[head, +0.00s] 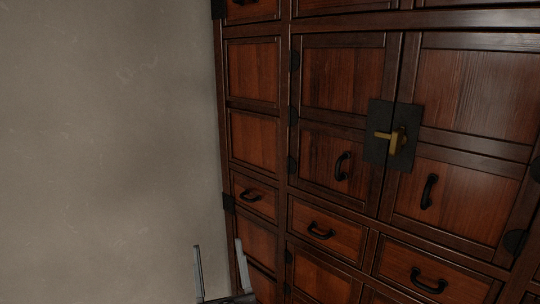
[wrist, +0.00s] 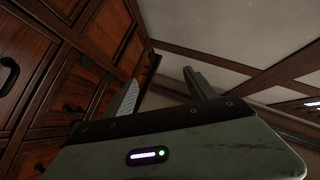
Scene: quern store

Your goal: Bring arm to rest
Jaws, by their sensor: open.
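My gripper (head: 219,272) shows at the bottom of the head view, with its two fingers pointing up and apart. Nothing is between them. It is in front of the left edge of a dark wooden cabinet (head: 255,150), near the wall; I cannot tell whether it touches the cabinet. In the wrist view the gripper (wrist: 164,88) has its fingers spread and empty, with the cabinet (wrist: 85,85) on the left. The rest of my arm is out of the head view.
A plain grey wall (head: 110,150) fills the left of the head view. The cabinet has black drawer handles (head: 321,231) and a double door with a brass latch (head: 392,137) on a dark plate. Wooden beams (wrist: 225,62) cross a pale surface in the wrist view.

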